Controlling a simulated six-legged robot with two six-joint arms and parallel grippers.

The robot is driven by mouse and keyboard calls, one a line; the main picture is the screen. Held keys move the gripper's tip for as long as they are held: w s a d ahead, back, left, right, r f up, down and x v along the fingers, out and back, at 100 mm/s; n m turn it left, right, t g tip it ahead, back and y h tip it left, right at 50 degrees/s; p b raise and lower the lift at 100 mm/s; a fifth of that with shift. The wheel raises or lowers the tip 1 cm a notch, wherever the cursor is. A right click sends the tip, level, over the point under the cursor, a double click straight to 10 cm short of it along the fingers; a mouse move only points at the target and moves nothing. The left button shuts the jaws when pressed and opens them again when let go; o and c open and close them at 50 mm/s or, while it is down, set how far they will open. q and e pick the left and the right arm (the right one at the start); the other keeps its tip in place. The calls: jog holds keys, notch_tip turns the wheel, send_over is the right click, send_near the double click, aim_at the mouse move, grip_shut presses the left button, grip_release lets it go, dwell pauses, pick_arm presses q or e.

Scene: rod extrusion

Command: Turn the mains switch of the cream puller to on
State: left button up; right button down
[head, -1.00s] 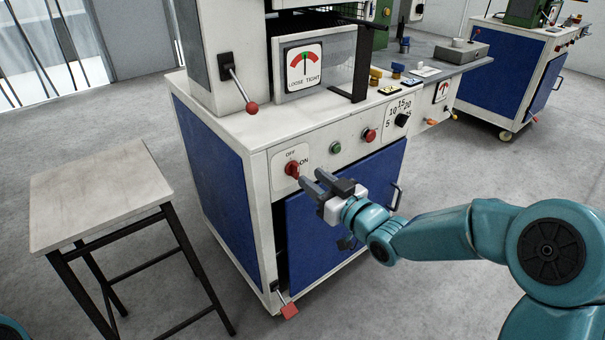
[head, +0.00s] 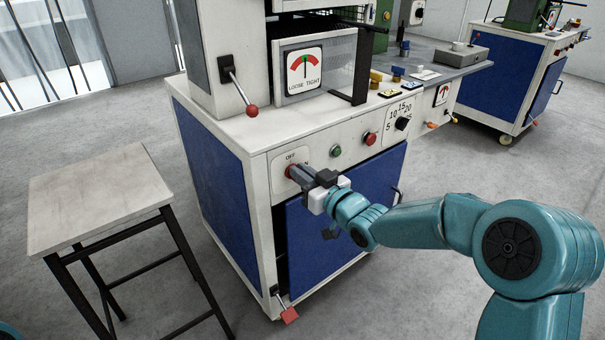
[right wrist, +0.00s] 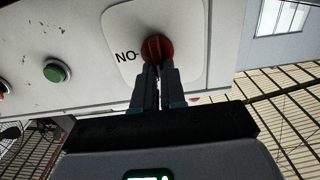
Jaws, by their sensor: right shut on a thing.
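The cream puller (head: 222,140) is a cream cabinet with blue panels. Its mains switch (head: 289,171) is a red rotary knob on a white plate marked OFF and ON, at the left end of the front panel. My right gripper (head: 302,178) is at the knob, with its fingers shut on it and hiding most of it in the head view. In the right wrist view the red knob (right wrist: 157,47) sits between the fingertips (right wrist: 158,72), and the ON label reads upside down beside it. The knob's exact pointing direction is hidden by the fingers. My left gripper is not in view.
A green button (head: 335,150), a red button (head: 370,138) and a black dial (head: 402,123) lie to the right on the panel. A red-knobbed lever (head: 251,109) stands above. A small table (head: 95,193) stands at left.

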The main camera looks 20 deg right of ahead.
jog(key=shift+w+d+f+m+p, duration=0.1)
jog(key=shift+d+f+m+p, duration=0.5)
jog(key=shift+m, duration=2.4)
jog(key=shift+w+a+r+m+p, duration=0.1)
jog(key=shift+m+p, duration=1)
jog(key=shift+m, duration=1.9)
jog(key=shift+w+d+f+m+p, duration=0.1)
jog(key=shift+d+f+m+p, duration=0.5)
jog(key=shift+m, duration=2.4)
jog(key=shift+a+r, duration=0.2)
jog(key=shift+a, duration=0.15)
jog(key=c, duration=1.2)
grip_release()
jog(key=p+v, duration=0.2)
jog(key=v, duration=1.4)
jog(key=shift+s, duration=0.2)
